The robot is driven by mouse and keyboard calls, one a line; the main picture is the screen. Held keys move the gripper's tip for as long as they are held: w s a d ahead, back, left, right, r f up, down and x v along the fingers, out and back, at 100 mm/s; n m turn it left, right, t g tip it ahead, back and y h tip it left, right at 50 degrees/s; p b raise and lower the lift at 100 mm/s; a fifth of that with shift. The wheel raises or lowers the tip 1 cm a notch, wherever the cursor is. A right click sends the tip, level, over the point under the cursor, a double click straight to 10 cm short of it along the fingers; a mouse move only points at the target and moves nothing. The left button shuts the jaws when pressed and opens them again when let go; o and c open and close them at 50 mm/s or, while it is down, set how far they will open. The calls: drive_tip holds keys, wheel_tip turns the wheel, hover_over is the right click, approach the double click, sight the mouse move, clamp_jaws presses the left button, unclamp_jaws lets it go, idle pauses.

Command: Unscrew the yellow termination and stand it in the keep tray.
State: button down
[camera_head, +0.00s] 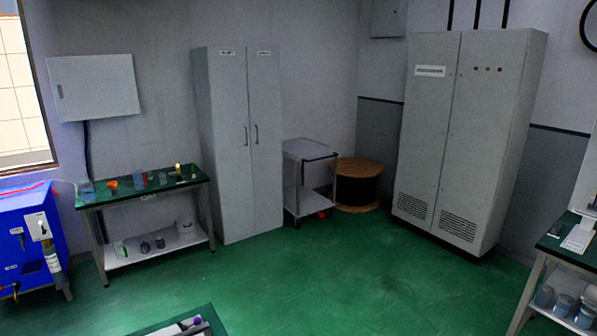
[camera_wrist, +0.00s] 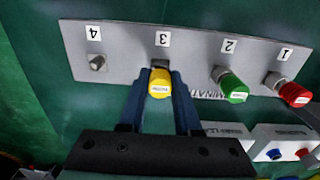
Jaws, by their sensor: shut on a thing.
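The yellow termination (camera_wrist: 160,88) sits at position 3 of a grey plate (camera_wrist: 125,50) in the wrist view. Its round yellow end faces me. My gripper (camera_wrist: 160,76) is shut on it, with one blue finger on each side. The fingers hide its sides, and I cannot tell whether its thread is still engaged. I cannot make out the keep tray for certain; pale labelled holders (camera_wrist: 285,143) stand at the lower right of the wrist view, one with small blue and red pieces. My gripper does not show clearly in the head view.
A green termination (camera_wrist: 233,88) is at position 2 and a red one (camera_wrist: 292,93) at position 1, right of my gripper. Position 4 has a bare metal connector (camera_wrist: 97,62). The head view shows a bench (camera_head: 145,190), cabinets and open green floor (camera_head: 270,280).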

drive_tip(key=shift+r, duration=0.15)
drive_tip(key=shift+r+p, duration=2.9)
drive_tip(key=shift+p, duration=0.1)
